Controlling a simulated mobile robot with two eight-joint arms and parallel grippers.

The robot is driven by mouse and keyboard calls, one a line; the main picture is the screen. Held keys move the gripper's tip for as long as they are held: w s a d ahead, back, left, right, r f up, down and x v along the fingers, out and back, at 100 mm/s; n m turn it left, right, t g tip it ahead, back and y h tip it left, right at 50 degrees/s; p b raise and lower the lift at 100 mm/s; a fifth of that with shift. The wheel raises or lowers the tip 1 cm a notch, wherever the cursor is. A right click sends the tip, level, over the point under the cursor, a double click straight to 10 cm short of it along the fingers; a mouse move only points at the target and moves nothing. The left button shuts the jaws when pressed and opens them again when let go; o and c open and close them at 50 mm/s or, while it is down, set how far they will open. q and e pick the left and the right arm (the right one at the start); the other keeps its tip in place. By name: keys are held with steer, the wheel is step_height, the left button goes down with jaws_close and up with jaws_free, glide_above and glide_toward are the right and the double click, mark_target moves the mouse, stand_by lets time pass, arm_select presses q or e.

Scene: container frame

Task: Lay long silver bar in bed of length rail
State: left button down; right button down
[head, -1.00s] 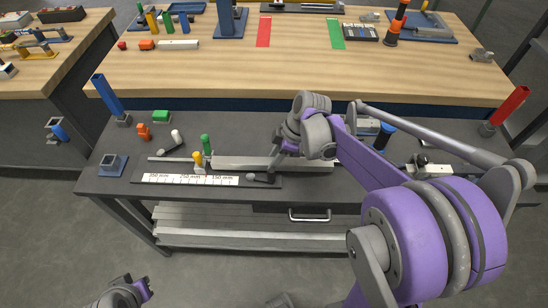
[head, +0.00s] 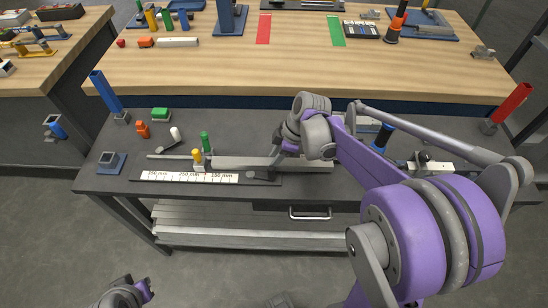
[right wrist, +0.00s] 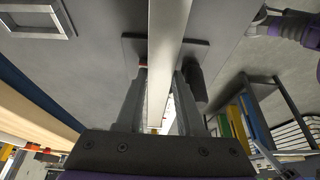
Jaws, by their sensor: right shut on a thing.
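The long silver bar (head: 315,168) lies level, left to right, along the back of the length rail. In the right wrist view the bar (right wrist: 168,30) runs between the two fingers of the gripper (right wrist: 163,100). The length rail (head: 150,178) carries a white scale marked 350, 250 and 150 mm. A yellow knob (head: 197,156) and a green knob (head: 205,141) stand by the bar's left end. I cannot tell whether the bar touches the bed. My left gripper (head: 146,290) is low at the left, away from the table.
A blue-grey square socket (head: 111,163), an orange piece (head: 143,130) and a green block (head: 160,114) sit on the grey table's left part. A blue-collared post (head: 382,138) stands to the right behind my right arm. More silver bars (head: 250,236) lie on the lower shelf.

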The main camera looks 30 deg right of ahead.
arm_select(q)
steer(key=shift+f, duration=0.2)
arm_select(e)
steer(key=shift+f, duration=0.3)
jaws_free()
steer(key=shift+r, duration=0.1)
steer(key=shift+r+p, duration=1.95)
steer(key=shift+r, duration=1.55)
arm_select(q)
steer(key=r, duration=0.2)
steer(key=w+r, duration=0.2)
steer(key=r, duration=0.1)
steer(key=shift+r, duration=0.3)
steer(key=shift+s, duration=0.1)
